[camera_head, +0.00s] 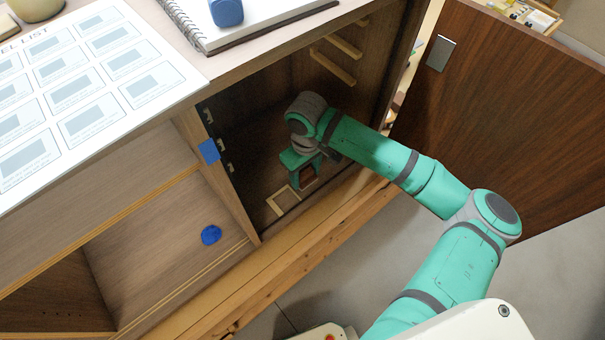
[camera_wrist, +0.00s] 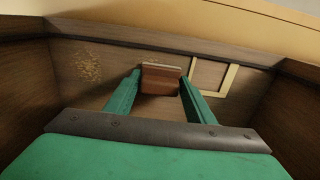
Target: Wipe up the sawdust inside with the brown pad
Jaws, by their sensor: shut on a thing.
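The brown pad (camera_wrist: 161,79) is a small block with a pale strip along its top edge, and it shows between my fingers in the wrist view. My gripper (camera_wrist: 157,84) is shut on it, one green finger on each side. In the head view, my gripper (camera_head: 305,176) reaches down inside the open cabinet bay, with the pad partly hidden below it. The sawdust (camera_wrist: 88,66) is a patch of tan specks on the cabinet floor, left of the pad and apart from it in the wrist view. I cannot make out the sawdust in the head view.
A pale rectangular frame (camera_head: 284,200) lies on the bay floor; it also shows right of the pad in the wrist view (camera_wrist: 230,80). Side walls enclose the bay. The dark door (camera_head: 510,100) stands open at right. A blue lump (camera_head: 211,235) lies in the neighbouring compartment.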

